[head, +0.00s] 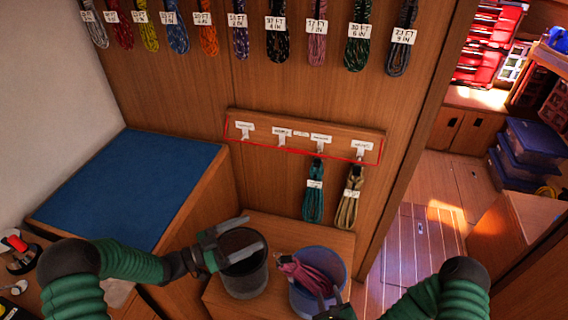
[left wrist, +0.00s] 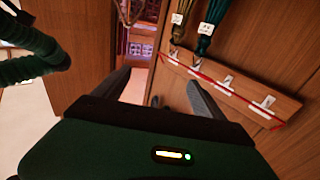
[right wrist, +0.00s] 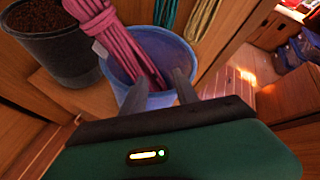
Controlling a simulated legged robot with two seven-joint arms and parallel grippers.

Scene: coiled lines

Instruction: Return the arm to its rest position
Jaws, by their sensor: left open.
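My left gripper (head: 236,238) is open and empty, above the dark bucket in the head view. Its two spread fingers also show in the left wrist view (left wrist: 155,90). My right gripper (head: 328,300) is low at the blue bucket (head: 338,268), its fingers partly hidden in the head view. In the right wrist view its fingers (right wrist: 160,92) are close together on either side of the lower end of the pink coiled line (right wrist: 122,45). This pink coil (head: 303,275) leans tilted over the rim of the blue bucket, with a pale tag on it.
A dark bucket (head: 245,278) with brown contents stands beside the blue one. A wall rack (head: 300,137) has labelled hooks; a teal coil (head: 313,195) and a khaki coil (head: 349,198) hang there. Several tagged coils line the wall above. A blue-topped bench (head: 130,185) is left.

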